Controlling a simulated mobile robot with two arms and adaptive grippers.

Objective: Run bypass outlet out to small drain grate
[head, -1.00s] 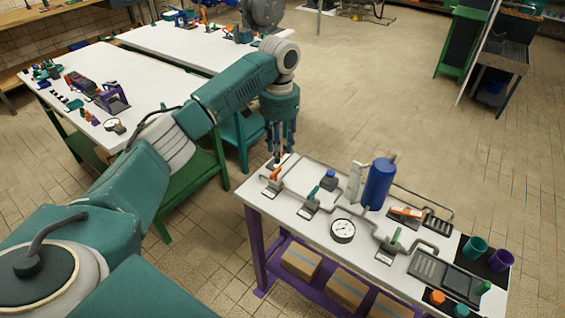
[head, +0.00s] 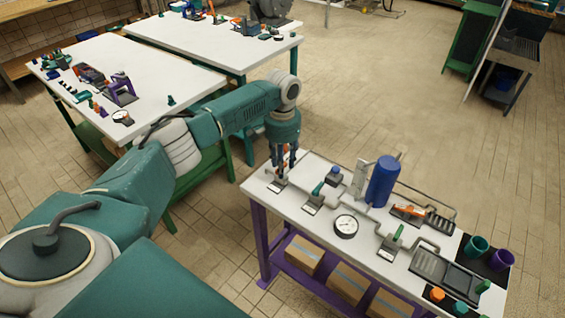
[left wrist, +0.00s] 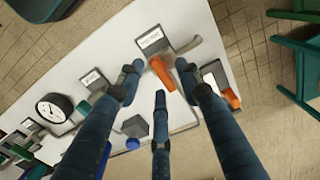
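My left gripper (head: 283,168) is over the left end of the pipe rig on the white table. In the left wrist view its fingers (left wrist: 160,84) are spread and open, with an orange valve handle (left wrist: 161,73) between the tips; I cannot tell whether they touch. A second orange part (left wrist: 231,98) lies to the right. In the head view the grey pipe run (head: 303,192) has a valve with a green handle (head: 319,187) and another green-handled valve (head: 396,233). A small dark grate (head: 441,224) lies right of an orange-topped part (head: 409,210); a larger grate (head: 429,263) is nearer. My right gripper is out of view.
A blue tank (head: 382,182) stands behind the pipes, and a round gauge (head: 346,226) lies in front. Teal (head: 475,246) and purple (head: 502,259) cups stand at the right end. Other white tables (head: 130,68) are behind.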

